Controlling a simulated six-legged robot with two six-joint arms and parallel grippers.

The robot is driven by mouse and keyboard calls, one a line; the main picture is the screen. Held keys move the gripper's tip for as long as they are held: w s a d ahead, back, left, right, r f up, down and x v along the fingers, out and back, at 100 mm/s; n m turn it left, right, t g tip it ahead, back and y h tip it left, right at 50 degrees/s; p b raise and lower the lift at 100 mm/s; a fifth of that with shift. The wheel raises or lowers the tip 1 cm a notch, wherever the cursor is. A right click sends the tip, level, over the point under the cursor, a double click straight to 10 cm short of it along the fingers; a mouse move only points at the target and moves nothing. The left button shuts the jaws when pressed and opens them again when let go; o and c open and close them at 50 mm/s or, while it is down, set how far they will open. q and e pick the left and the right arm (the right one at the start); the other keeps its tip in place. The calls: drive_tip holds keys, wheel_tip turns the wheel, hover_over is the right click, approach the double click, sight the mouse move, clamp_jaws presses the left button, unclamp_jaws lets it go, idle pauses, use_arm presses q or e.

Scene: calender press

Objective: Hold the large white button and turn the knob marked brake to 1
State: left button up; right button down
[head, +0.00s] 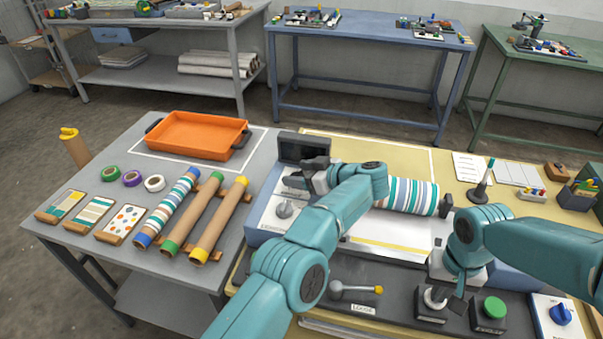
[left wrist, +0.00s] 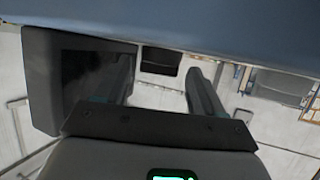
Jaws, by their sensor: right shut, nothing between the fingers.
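The large white button (head: 428,296) sits on a dark box at the front right of the press; dark gripper parts cover some of it. My right gripper (head: 440,300) is shut and points down over the button, seeming to touch it. A grey knob (head: 285,209) is on the pale panel at the press's left end; its marking is not readable. A blue knob (head: 560,314) is on a white plate at the far right, its marking also unreadable. My left gripper (head: 314,167) is beside the dark display box, above the grey knob. Its fingers stand apart and empty in the left wrist view (left wrist: 163,92).
The dark display box (head: 300,148) stands close to my left gripper. A striped roll (head: 410,195) lies across the press. A green button (head: 494,307) and a lever (head: 350,289) above the word LOOSE are in front. An orange tray (head: 198,135) and cardboard tubes lie left.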

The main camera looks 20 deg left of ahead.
use_arm(q)
drive_tip(key=shift+d, duration=0.1)
use_arm(e)
drive_tip(key=shift+s+f, duration=0.15)
drive_tip(key=shift+f, duration=0.1)
use_arm(q)
drive_tip(key=v, duration=0.7)
drive_tip(key=shift+s+d+r, duration=0.1)
drive_tip(key=shift+s+d, duration=0.05)
